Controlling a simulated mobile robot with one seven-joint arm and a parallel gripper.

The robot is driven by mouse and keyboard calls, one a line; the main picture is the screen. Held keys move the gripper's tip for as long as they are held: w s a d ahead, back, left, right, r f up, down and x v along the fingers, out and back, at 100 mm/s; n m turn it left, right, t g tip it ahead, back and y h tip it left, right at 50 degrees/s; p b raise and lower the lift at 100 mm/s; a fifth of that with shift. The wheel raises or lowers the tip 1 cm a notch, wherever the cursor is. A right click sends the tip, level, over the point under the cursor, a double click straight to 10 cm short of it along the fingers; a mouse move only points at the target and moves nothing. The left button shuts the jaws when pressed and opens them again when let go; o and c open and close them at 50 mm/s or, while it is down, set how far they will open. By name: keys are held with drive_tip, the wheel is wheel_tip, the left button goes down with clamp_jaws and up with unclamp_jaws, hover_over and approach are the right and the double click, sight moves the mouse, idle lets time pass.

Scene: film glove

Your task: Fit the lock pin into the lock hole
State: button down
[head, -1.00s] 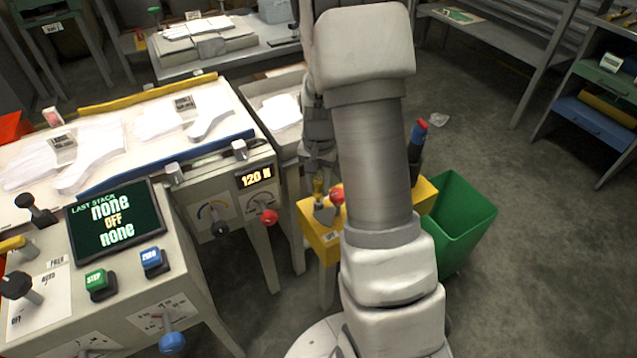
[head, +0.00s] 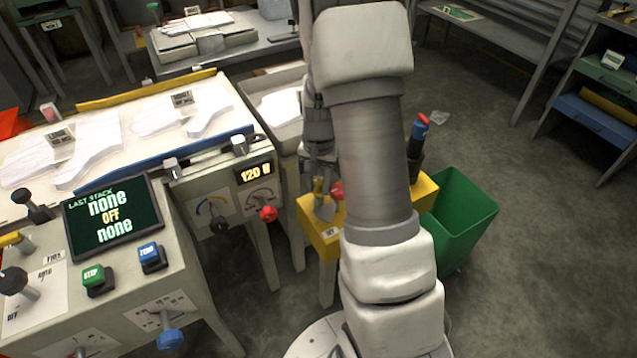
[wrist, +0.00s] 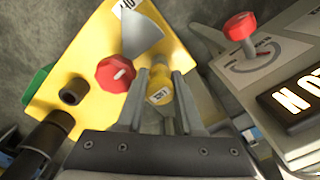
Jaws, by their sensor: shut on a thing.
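My gripper (wrist: 160,82) is shut in the wrist view, with a yellow labelled piece (wrist: 160,86) between its fingertips. I cannot tell whether this piece is the lock pin or the upright handle of the grey-bladed scraper (wrist: 140,36) just beyond it. A red knob (wrist: 117,74) is beside the left finger, over the yellow stand (wrist: 88,60). In the head view, my gripper (head: 318,172) is above the yellow stand (head: 322,236), partly hidden by my arm. I cannot pick out the lock hole in either view.
A control desk with a screen (head: 112,217) stands at the left. The press table (head: 130,110), with a force display (head: 255,172) and red-knobbed dial (head: 267,213), is beside the stand. A green bin (head: 462,220) is right of the stand. Open floor lies further right.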

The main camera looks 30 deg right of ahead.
drive_tip(key=shift+f, duration=0.1)
drive_tip(key=shift+c, duration=2.4)
unclamp_jaws()
drive_tip(key=shift+s, duration=0.1)
drive_tip(key=shift+d, duration=0.1)
wheel_tip(320, 180, up, 18)
drive_tip(key=f+p, duration=0.1)
drive_tip(key=p, duration=0.5)
drive_tip(key=s+a+r+n+t, duration=0.35)
drive_tip(key=s+a+r, duration=0.3)
drive_tip(key=s, duration=0.25)
drive_tip(key=s+a+r+n+t, duration=0.2)
drive_tip(key=s+a+r+n, duration=0.35)
drive_tip(key=s+r, duration=0.3)
wheel_tip(320, 180, up, 17)
drive_tip(key=s+p, duration=0.1)
drive_tip(key=p, duration=1.6)
drive_tip(key=shift+a+r, duration=0.15)
drive_tip(key=shift+a, duration=0.25)
